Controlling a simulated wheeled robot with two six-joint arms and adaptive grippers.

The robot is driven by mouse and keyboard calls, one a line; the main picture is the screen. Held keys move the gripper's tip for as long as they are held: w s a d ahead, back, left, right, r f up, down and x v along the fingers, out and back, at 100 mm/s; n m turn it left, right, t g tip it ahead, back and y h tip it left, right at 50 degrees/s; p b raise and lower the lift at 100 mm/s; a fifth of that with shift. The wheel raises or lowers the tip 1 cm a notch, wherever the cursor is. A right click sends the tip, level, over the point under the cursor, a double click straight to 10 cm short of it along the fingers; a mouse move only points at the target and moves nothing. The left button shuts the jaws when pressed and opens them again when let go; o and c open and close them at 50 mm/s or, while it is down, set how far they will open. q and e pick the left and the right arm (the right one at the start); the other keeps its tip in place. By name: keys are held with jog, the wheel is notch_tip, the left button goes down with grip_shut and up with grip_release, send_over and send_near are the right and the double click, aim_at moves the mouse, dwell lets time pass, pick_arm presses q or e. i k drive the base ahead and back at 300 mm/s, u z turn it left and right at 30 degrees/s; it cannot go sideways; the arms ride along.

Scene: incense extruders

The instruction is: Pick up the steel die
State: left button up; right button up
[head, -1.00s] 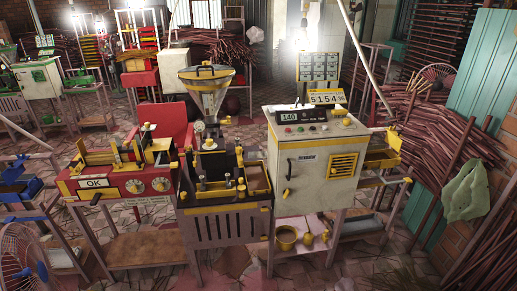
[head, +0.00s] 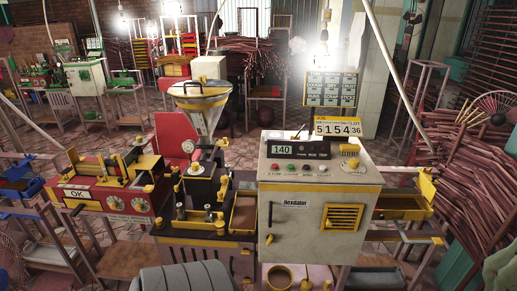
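I cannot pick out the steel die for certain. The extruder has a steel hopper (head: 205,108) with a yellow rim above a dark press body (head: 199,186). Small dark and metal parts with yellow knobs stand on the press bench in front of it, too small to identify. A yellow ring (head: 277,278) sits low under the control cabinet (head: 310,225), partly cut off by the bottom edge. Neither of my grippers shows in the head view.
The cabinet, with a 140 display (head: 300,149), stands right of the press. A red machine (head: 105,185) marked OK is on the left. A yellow-edged tray (head: 402,207) is at the right. Bundled sticks (head: 470,165) line the right wall.

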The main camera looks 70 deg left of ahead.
aim_at(227, 166)
jog(key=u, duration=0.4)
jog(key=i, duration=0.85)
jog(key=u, duration=0.75)
